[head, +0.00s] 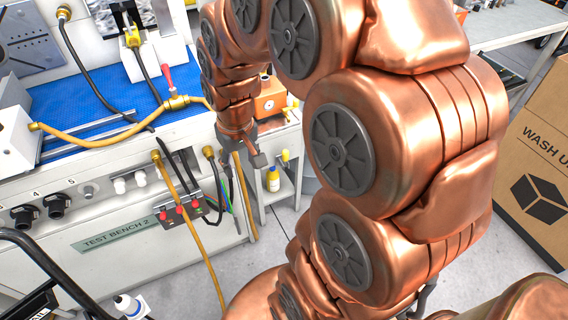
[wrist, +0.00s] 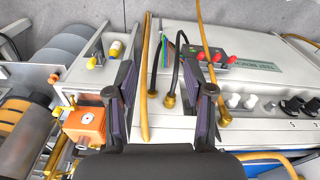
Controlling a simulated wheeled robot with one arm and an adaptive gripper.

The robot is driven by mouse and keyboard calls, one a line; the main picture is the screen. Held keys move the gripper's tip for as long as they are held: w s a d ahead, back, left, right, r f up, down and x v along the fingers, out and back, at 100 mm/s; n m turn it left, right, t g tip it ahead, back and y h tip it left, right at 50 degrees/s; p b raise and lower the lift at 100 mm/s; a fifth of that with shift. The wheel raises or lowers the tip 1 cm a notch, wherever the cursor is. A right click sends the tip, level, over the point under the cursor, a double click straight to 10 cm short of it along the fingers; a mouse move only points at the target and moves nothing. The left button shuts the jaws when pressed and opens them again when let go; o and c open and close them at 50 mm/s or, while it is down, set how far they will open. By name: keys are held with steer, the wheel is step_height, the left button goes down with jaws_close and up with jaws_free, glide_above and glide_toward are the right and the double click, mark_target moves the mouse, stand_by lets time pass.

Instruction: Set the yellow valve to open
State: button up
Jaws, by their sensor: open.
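My gripper (head: 257,156) hangs at the bench's front right corner, well to the right of and nearer than that handle. In the wrist view the two dark fingers of my gripper (wrist: 161,88) are spread wide with nothing held between them. Another small yellow knob (head: 285,155) shows just right of my gripper, by the side shelf; I cannot tell whether it is a valve.
A red-handled brass valve (head: 174,100) with yellow hoses lies on the blue mat (head: 88,95). Yellow and black hoses hang down the bench front (head: 140,242). An orange box (head: 270,98) and a yellow bottle (head: 273,180) are near my gripper. A cardboard box (head: 535,165) stands right.

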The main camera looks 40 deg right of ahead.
steer(key=w+d+f+m+t+b, duration=0.2)
steer(key=w+d+f+b, duration=0.55)
steer(key=d+f, duration=0.55)
steer(key=m+t+h+b, duration=0.1)
steer(key=m+h+b, duration=0.1)
steer(key=b, duration=0.4)
glide_above(286, 152)
steer(key=s+a, duration=0.1)
steer(key=s, duration=0.1)
step_height(286, 152, down, 10)
steer(key=shift+r, duration=0.1)
steer(key=shift+x, duration=3.75)
steer(key=shift+a, duration=0.1)
steer(key=shift+c, duration=0.4)
steer(key=shift+w, duration=0.1)
jaws_close()
